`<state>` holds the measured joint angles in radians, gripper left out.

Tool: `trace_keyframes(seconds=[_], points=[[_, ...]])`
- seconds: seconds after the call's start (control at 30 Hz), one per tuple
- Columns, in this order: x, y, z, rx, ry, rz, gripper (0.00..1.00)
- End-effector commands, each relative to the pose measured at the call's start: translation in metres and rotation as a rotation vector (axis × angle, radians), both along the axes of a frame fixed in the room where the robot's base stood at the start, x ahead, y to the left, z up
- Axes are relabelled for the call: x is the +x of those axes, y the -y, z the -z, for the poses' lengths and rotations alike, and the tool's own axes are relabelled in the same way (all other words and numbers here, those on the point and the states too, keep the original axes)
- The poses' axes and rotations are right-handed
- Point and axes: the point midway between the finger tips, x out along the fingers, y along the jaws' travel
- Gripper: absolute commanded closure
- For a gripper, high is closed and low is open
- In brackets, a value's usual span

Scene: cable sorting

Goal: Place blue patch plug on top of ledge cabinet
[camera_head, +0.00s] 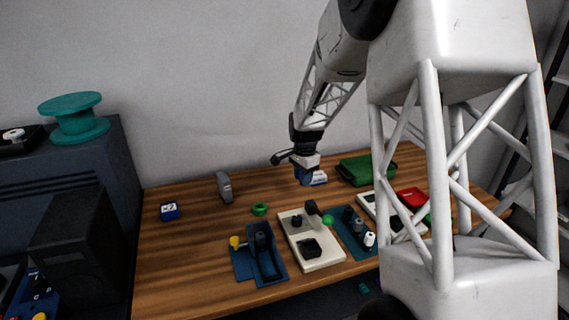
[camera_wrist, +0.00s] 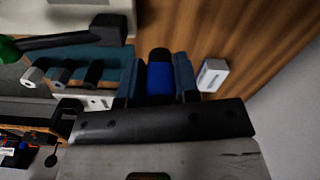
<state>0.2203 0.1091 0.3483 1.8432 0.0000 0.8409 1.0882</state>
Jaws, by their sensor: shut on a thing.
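The blue patch plug (camera_wrist: 160,80) shows in the wrist view, blue with a black end, between the two fingers of my gripper (camera_wrist: 158,82). My gripper is shut on it. In the head view my gripper (camera_head: 307,172) is over the back middle of the wooden table, and the plug is hard to make out there. The cabinet (camera_head: 75,155), dark blue-grey, stands at the left, apart from my gripper. A teal spool (camera_head: 75,118) stands on its top, and a black tray (camera_head: 20,140) with a white item lies at its left.
A blue-and-white box (camera_wrist: 212,74) lies beside my gripper. The wooden table (camera_head: 190,255) carries a blue box (camera_head: 170,211), a grey upright piece (camera_head: 224,187), a green ring (camera_head: 260,209), a blue holder (camera_head: 263,262), a white panel (camera_head: 325,258) and a green case (camera_head: 362,170).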

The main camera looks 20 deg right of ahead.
Motion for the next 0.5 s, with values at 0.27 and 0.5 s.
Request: trace_keyframes(seconds=[0.27,0.5], points=[[0.003,-0.002,-0.002,0.0,0.0,-0.02,0.99],[0.021,-0.017,-0.012,0.0,0.0,-0.156,0.99]])
